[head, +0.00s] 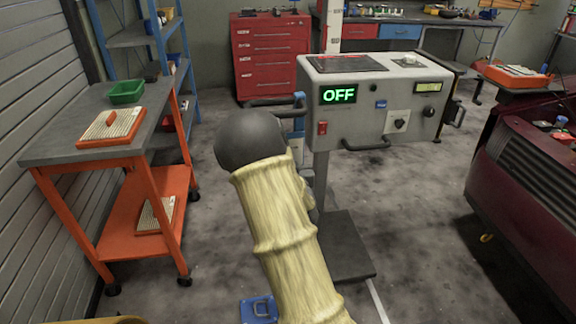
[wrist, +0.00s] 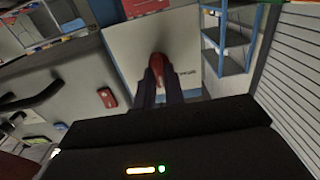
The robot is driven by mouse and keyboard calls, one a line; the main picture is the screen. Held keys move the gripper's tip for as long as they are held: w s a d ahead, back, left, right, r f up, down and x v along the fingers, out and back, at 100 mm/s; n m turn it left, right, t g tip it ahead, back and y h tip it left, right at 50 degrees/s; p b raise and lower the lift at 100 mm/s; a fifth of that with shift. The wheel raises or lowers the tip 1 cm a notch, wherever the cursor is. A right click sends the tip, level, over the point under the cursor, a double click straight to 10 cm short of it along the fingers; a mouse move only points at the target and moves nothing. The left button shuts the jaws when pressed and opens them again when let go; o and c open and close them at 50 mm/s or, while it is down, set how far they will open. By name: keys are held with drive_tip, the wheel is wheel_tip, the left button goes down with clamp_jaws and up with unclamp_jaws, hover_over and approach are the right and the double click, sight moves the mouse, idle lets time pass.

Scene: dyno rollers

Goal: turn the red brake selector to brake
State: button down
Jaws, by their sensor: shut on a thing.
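The red brake selector (wrist: 158,63) shows in the wrist view on a light side panel (wrist: 128,50). My gripper (wrist: 161,84) has its two dark fingers closed on the selector, and they hide part of it. Small lettering beside it is too small to read.
A red rocker switch (head: 322,128), a black knob (head: 400,124) and a front handle (head: 366,145) are on the console's face. An orange cart (head: 55,165) stands at the left, a dark red car (head: 530,190) at the right. Grey floor lies clear between console and car.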

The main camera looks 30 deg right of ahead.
drive_tip(key=n+b, duration=0.1)
drive_tip(key=n, duration=0.3)
drive_tip(key=n+b, duration=0.1)
drive_tip(key=n, duration=0.4)
drive_tip(key=shift+a+f+b, duration=0.2)
drive_tip(key=shift+b, duration=0.2)
drive_tip(key=c, duration=1.5)
unclamp_jaws()
